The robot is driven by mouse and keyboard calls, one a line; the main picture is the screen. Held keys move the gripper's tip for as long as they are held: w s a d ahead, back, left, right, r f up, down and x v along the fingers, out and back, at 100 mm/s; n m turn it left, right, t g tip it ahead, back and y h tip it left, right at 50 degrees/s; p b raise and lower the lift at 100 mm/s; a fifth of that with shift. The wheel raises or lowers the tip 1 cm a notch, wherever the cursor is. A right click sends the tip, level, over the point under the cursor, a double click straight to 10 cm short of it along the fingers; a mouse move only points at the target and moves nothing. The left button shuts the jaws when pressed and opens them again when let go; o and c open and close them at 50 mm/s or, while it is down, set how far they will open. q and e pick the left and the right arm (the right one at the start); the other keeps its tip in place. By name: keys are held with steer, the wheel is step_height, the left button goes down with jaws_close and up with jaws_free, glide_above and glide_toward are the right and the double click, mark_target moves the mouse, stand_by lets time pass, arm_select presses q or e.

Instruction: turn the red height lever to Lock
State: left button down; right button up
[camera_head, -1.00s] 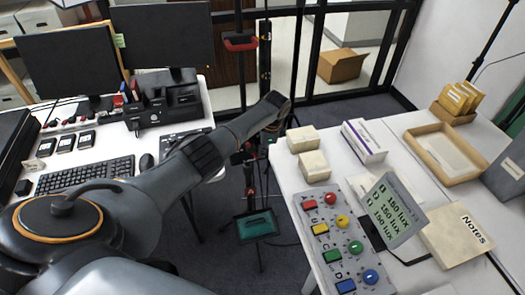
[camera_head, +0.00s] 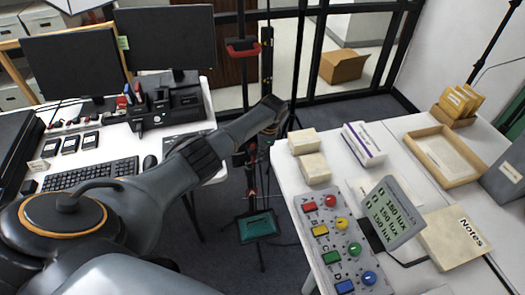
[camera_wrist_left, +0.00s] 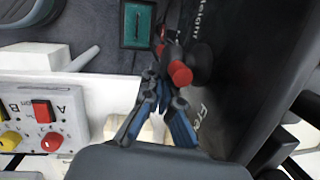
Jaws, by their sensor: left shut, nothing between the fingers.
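The red lever knob (camera_wrist_left: 180,73) shows in the left wrist view, on a dark stand part with the words "Height" and "Free" printed near it. My left gripper (camera_wrist_left: 162,88) is shut and empty, its blue-sided fingers converging just below and left of the knob. I cannot tell whether the fingertips touch it. In the head view my left arm reaches to the dark stand between the two tables, and the fingers are too small and covered to make out there. The word "Lock" is not readable. My right gripper is not in view.
A control panel (camera_head: 326,222) with coloured buttons and knobs lies on the right table, beside a lux meter (camera_head: 390,212) and two pale boxes (camera_head: 313,168). A green plate (camera_head: 257,226) sits low on the stand. A desk with monitors (camera_head: 72,67) is at left.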

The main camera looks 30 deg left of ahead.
arm_select(q)
steer(key=shift+r, duration=0.1)
stand_by(0.3)
steer(key=v, duration=1.1)
steer(key=shift+r, duration=0.35)
steer(key=s+d+f+n+b, duration=0.15)
steer(key=s+f, duration=0.35)
steer(key=f, duration=0.7)
steer(key=s+d+f+n+h+b, duration=0.15)
steer(key=s+f, duration=0.45)
steer(key=f, duration=0.7)
steer(key=s+d+f+n+y, duration=0.15)
steer(key=s+f, duration=0.35)
steer(key=f, duration=0.7)
steer(key=s+d+f+n+b, duration=0.1)
steer(key=s+d+f, duration=0.2)
steer(key=s, duration=0.9)
steer(key=s+d+f+n+h+b, duration=0.1)
steer(key=s+d+f, duration=0.2)
steer(key=s+f, duration=0.6)
steer(key=s+d+f+n+t+h+b, duration=0.1)
steer(key=s+d+f, duration=0.2)
steer(key=s, duration=1.2)
step_height(320, 180, down, 3)
steer(key=shift+s+r, duration=0.1)
steer(key=shift+s, duration=0.25)
